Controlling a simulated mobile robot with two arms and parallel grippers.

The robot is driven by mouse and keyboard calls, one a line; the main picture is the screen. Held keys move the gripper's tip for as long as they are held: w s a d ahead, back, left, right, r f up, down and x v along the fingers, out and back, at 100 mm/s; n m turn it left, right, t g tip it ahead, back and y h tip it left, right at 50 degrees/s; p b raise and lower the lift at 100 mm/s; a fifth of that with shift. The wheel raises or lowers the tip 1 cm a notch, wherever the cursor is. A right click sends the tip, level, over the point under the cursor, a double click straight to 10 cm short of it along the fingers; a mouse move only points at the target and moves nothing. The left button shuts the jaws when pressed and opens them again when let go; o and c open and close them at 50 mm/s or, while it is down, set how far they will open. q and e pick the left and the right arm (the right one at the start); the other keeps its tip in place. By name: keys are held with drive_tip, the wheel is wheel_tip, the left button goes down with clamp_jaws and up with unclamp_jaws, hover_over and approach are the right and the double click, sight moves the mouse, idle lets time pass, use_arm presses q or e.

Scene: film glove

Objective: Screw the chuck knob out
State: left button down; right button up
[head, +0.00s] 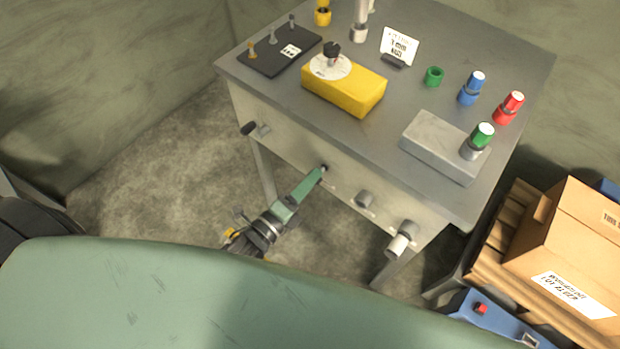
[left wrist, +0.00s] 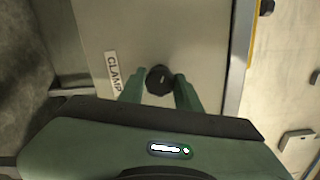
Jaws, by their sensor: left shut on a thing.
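A small round black knob (head: 324,167) sits on the pale front panel of the grey bench (head: 300,150). It also shows in the left wrist view (left wrist: 159,80), beside a white label (left wrist: 114,72) reading "CLAMP". My left gripper (head: 318,174) reaches up to the front panel from below left. Its two green fingers (left wrist: 159,90) are on either side of the black knob and shut on it. No label reading "chuck" can be made out. My right gripper is not in view.
Along the front panel are a dark handle (head: 254,130), a grey knob (head: 364,199) and a pale cylinder (head: 399,240). A yellow box with a dial (head: 350,90) and a grey block (head: 435,145) stand on top. A cardboard box (head: 570,240) is at right.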

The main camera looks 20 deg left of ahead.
use_arm(q)
drive_tip(key=shift+d+r+m+b, duration=0.1)
drive_tip(key=shift+m+b, duration=0.85)
drive_tip(key=shift+m, duration=5.2)
drive_tip(key=shift+r+m+b, duration=0.1)
drive_tip(key=shift+m+b, duration=0.85)
drive_tip(key=shift+m, duration=5.2)
